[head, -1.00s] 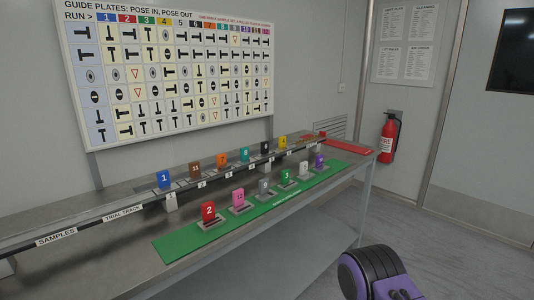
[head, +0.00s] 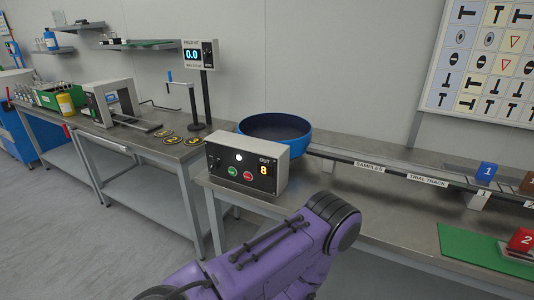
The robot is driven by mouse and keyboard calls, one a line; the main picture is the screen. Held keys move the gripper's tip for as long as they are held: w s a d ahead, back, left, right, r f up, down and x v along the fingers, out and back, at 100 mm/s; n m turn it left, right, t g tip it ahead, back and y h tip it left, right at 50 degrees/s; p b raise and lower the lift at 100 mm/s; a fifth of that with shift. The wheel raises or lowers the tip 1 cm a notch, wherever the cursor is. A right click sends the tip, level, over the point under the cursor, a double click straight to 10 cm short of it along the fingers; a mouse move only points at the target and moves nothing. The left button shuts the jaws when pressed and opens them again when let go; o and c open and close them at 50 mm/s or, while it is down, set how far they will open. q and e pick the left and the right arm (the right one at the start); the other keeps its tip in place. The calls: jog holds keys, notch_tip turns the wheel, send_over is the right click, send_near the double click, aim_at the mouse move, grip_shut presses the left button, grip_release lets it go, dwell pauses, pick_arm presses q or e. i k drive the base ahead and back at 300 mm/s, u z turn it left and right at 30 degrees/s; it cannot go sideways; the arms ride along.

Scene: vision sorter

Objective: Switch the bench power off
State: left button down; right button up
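A grey control box (head: 223,151) stands at the left end of the near steel bench. Its front has a green button (head: 233,171), a red button (head: 247,176), a lit white lamp (head: 239,157) and a display (head: 263,170) reading 8 under the word OUT. A small dark fitting (head: 213,162) sits at the left of its front, too small to make out. Nothing in view is readable as a power label. One of my purple arms (head: 275,255) reaches up in front of the bench, right of and below the box. Neither gripper shows.
A blue bowl (head: 298,138) sits behind the box, leading to the sample track (head: 400,177). A green mat (head: 455,245) and numbered blocks lie at right. Another bench at left holds a stand with a 0.0 display (head: 194,54). Floor at lower left is clear.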

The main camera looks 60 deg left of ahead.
aim_at(215, 165)
jog(key=u, duration=0.8)
jog(key=k, duration=0.1)
jog(key=u, duration=1.15)
